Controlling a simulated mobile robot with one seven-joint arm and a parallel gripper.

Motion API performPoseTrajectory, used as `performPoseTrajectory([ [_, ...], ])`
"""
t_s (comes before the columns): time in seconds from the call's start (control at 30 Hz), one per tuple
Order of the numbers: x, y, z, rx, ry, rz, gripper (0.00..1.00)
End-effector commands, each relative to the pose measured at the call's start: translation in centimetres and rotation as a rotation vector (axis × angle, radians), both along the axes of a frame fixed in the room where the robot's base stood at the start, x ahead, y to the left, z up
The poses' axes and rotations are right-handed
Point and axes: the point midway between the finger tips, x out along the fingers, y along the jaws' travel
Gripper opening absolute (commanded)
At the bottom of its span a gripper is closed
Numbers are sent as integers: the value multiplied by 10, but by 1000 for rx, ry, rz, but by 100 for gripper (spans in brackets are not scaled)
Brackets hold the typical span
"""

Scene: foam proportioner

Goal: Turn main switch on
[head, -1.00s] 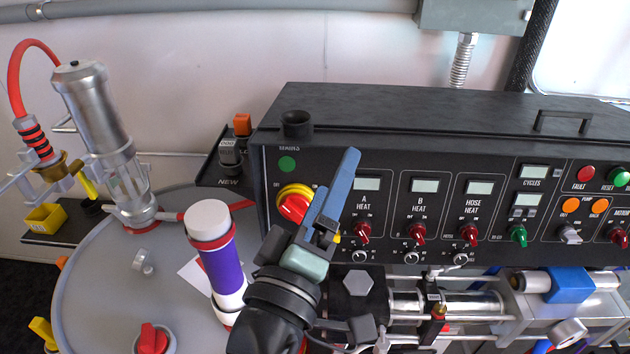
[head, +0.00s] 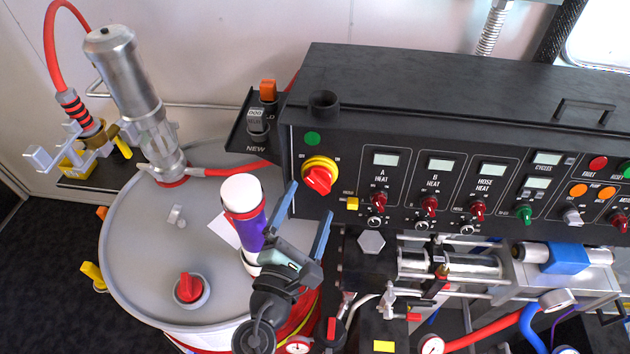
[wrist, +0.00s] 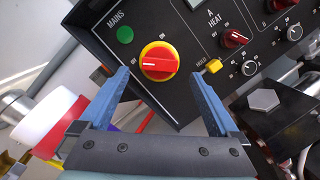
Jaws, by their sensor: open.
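The main switch is a red rotary knob (head: 318,180) on a yellow round plate, at the left end of the black control panel (head: 345,212). In the wrist view the red knob (wrist: 156,65) lies nearly level, under a green MAINS light (wrist: 125,35), with an "ON" mark at its upper right. My gripper (head: 305,207) is open and empty, with blue fingers spread. It is in front of and below the switch. In the wrist view the gripper (wrist: 164,92) has the knob ahead, between and beyond its fingertips, apart from them.
A yellow knob (wrist: 213,66) sits close to my right fingertip. A white-and-purple cylinder (head: 250,230) stands left of my gripper on a grey drum (head: 140,260). Heater knobs (head: 429,205) line the panel to the right. Pipes and gauges lie below.

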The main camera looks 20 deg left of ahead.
Motion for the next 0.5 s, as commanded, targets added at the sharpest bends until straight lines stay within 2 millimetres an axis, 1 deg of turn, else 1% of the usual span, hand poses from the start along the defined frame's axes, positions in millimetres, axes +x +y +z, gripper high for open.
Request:
performPoseTrajectory([
  [0.03,10,2,3,1,-1,0,98],
  [0.2,33,4,1,1,-1,-1,98],
  [0.33,43,4,1,2,-1,-1,98],
  [0.5,46,5,0,2,1,1,98],
])
